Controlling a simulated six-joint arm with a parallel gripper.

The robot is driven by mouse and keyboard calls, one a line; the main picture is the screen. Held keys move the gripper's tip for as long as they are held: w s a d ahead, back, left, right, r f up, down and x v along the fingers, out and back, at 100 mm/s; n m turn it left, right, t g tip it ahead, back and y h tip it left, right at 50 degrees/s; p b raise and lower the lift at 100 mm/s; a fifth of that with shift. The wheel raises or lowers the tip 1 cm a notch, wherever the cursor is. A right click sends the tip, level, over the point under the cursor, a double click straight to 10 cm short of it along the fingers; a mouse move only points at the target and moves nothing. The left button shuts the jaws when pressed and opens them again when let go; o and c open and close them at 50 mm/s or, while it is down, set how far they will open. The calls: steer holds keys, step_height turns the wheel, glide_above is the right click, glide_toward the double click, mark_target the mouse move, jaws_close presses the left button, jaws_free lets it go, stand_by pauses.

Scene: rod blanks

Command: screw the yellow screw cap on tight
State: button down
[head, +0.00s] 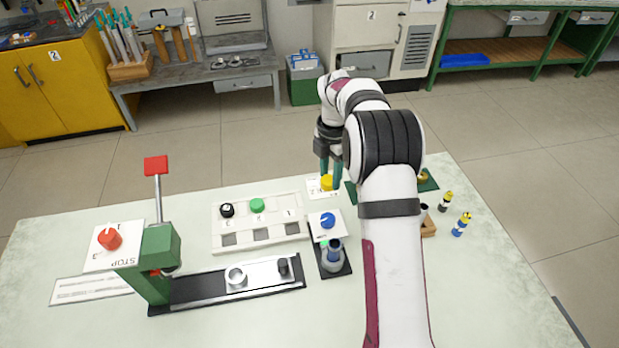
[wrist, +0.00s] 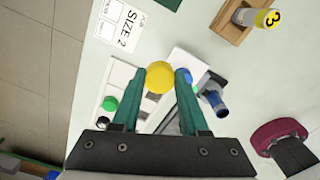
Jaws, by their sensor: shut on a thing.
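The yellow screw cap (head: 327,183) is near the far edge of the table, beside a white card, in the head view. In the wrist view the cap (wrist: 159,76) is round and sits between the green fingertips. My gripper (head: 329,172) points down and is shut on the cap; it also shows in the wrist view (wrist: 159,80). What is under the cap is hidden, so I cannot tell whether it sits on a thread. A grey bottle-like part (head: 332,257) with a dark blue neck stands on a dark base nearer the front.
A white panel (head: 260,238) holds black and green knobs. A blue knob (head: 328,220) is close in front of my gripper. A green press (head: 158,252) with a red-topped lever stands left. Banded rods (head: 462,224) and a wooden block (head: 429,228) are right. The front right tabletop is clear.

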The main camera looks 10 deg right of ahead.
steer(key=s+a+r, duration=0.1)
steer(key=s+r, duration=0.2)
steer(key=s, duration=0.5)
glide_above(336, 242)
steer(key=shift+w+r, duration=0.15)
steer(key=shift+r, duration=0.15)
steer(key=shift+s+f, duration=0.2)
steer(key=shift+f, duration=2)
steer(key=shift+f, duration=0.95)
steer(key=shift+c, duration=1.8)
jaws_free()
steer(key=shift+o, duration=0.4)
steer(key=shift+o, duration=1.2)
